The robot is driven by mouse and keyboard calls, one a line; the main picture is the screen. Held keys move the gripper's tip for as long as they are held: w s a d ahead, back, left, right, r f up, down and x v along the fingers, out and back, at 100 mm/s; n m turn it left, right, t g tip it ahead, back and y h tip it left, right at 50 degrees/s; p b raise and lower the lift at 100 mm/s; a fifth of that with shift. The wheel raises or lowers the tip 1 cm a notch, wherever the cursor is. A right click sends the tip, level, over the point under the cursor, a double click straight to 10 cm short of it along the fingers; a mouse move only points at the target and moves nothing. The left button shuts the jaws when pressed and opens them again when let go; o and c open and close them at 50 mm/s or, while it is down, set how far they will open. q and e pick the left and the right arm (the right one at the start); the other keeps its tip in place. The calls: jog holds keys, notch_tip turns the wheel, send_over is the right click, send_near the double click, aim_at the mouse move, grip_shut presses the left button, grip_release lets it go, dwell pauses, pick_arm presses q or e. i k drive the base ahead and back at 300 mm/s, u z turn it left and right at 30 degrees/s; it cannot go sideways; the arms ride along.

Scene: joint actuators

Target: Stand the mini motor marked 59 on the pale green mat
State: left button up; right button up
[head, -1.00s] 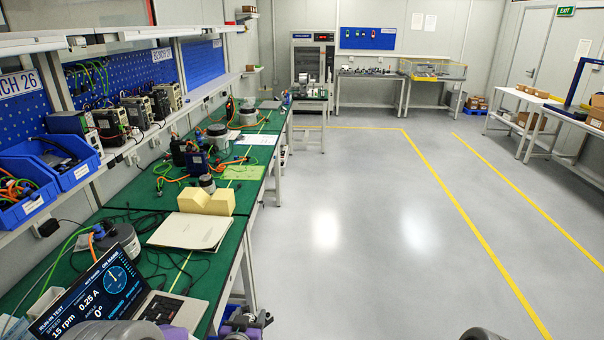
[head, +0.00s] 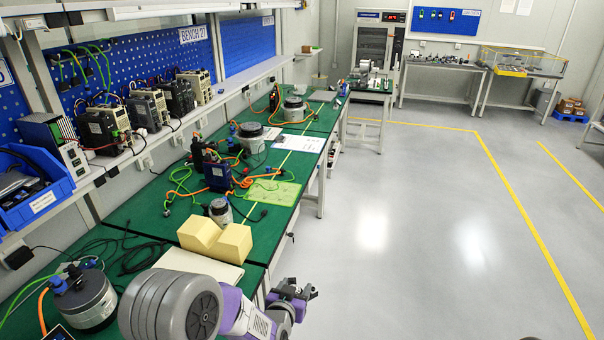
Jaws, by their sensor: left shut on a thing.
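The pale green mat (head: 262,194) lies on the dark green bench top, near its right edge, with a thin green cable across its far part. My left gripper (head: 296,292) is low in the picture, beyond the bench's front edge and nearer than the mat. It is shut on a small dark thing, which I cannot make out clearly. No number 59 is readable on anything in view. A small silver motor with a dark top (head: 221,211) stands left of the mat and nearer. My right gripper is not in view.
A yellow V-shaped block (head: 215,240) sits between my left arm and the mat. Dark motors (head: 216,176) with orange and green cables stand left of the mat. A large grey cylinder (head: 86,300) stands front left. The floor right of the bench is clear.

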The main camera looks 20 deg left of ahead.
aim_at(274, 191)
jog(key=i, duration=3.25)
jog(key=u, duration=1.85)
